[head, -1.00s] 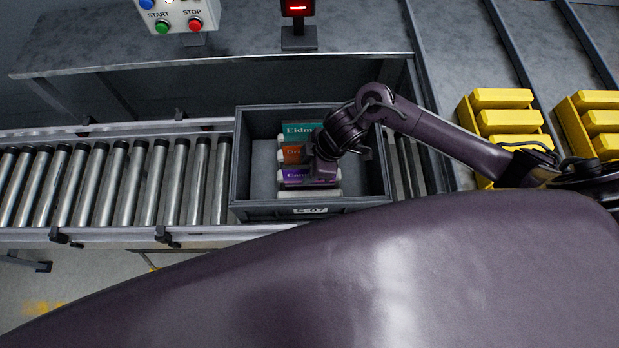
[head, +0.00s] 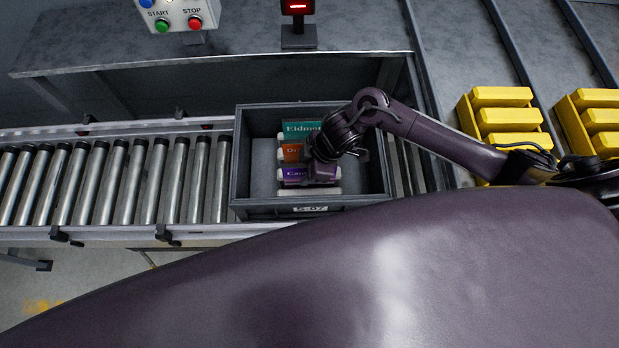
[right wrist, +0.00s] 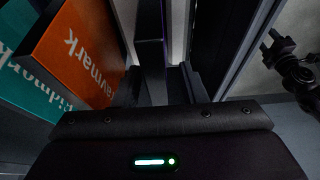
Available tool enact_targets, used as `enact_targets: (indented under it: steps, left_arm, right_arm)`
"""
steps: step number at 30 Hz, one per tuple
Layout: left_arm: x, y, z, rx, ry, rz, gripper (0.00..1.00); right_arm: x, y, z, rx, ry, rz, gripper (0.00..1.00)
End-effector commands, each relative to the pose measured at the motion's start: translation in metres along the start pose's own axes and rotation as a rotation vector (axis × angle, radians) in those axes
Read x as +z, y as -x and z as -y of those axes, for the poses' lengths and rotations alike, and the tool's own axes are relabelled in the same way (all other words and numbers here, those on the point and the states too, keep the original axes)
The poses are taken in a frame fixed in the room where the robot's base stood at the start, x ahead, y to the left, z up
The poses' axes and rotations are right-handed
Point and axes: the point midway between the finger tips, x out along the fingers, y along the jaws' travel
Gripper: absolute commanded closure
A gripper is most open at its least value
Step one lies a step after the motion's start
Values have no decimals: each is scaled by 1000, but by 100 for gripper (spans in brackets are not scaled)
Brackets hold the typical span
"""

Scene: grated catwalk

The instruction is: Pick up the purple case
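The purple case (head: 294,175) is in the grey bin (head: 243,157), at the near end of a row of cases with white edges. The orange case (head: 292,153) and teal case (head: 298,128) are behind it. My right gripper (head: 320,174) reaches down into the bin at the purple case's right end and covers part of it. In the right wrist view the orange case (right wrist: 80,50) and teal case (right wrist: 25,80) show at left, beside a dark finger; the purple case cannot be made out there. Whether the fingers are open or shut is unclear. My left gripper is out of view.
The bin's walls stand close around the cases, with bare floor to their left. The bin is on a roller conveyor (head: 120,182), in front of a metal bench. A button box (head: 180,12) and a red-lit device (head: 298,8) stand behind. Yellow containers (head: 510,120) are at right.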

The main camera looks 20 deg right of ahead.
Motion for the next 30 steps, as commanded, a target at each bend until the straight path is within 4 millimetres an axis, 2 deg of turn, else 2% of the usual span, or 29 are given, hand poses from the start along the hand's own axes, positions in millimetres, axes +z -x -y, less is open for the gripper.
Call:
enact_targets:
  steps: [4, 12, 25, 30]
  left_arm:
    - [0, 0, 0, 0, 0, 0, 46]
    - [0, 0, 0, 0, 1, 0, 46]
    - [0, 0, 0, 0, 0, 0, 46]
    - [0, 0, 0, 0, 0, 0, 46]
  right_arm:
    - [0, 0, 0, 0, 0, 0, 64]
    - [0, 0, 0, 0, 0, 0, 100]
    - [-1, 1, 0, 1, 0, -1, 100]
    - [-4, 9, -1, 2, 1, -2, 100]
